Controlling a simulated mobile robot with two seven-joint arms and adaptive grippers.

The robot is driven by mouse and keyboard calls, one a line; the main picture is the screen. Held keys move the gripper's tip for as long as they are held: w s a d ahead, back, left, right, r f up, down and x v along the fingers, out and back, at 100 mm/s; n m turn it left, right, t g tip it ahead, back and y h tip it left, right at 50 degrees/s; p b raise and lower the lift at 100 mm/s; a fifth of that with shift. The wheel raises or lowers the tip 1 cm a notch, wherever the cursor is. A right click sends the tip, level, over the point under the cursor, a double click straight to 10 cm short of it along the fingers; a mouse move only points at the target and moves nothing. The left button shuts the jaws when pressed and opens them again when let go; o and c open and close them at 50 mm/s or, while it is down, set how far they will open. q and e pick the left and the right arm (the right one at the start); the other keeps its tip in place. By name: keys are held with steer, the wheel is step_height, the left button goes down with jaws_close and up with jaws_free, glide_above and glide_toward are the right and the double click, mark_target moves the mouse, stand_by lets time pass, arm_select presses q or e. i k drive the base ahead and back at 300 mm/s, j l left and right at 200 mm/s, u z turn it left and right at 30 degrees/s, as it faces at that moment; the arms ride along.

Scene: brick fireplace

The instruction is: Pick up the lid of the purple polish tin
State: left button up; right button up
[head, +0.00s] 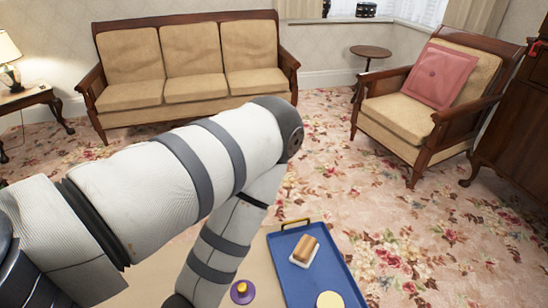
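A round purple thing with a yellow knob (242,291), which looks like the lidded purple polish tin, is on the beige surface (263,262) at the bottom, left of the blue tray. I cannot tell from this angle whether the lid sits on a tin. My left arm comes in from the left, bends at the upper middle and runs down just left of the purple thing. Its gripper is below the picture edge. My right gripper is not in view.
The blue tray (309,278) has a brass handle at its far end. It holds a tan-and-brown block on a white base (304,250) and a pale yellow round thing (329,300). A sofa (190,70), armchair (430,100) and small round table (371,52) stand farther back on floral carpet.

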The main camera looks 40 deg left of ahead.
mark_target(242, 292)
steer(key=j+u, duration=0.15)
steer(key=u, duration=0.25)
steer(key=j+u, duration=0.15)
steer(key=u, duration=0.3)
steer(key=j+u, duration=0.15)
steer(key=u, duration=0.25)
steer(key=l+z, duration=0.15)
steer(key=z, duration=0.85)
steer(key=l+u, duration=0.25)
steer(key=u, duration=0.2)
steer(key=l+u, duration=0.25)
steer(key=u, duration=0.25)
steer(key=k+j, duration=0.05)
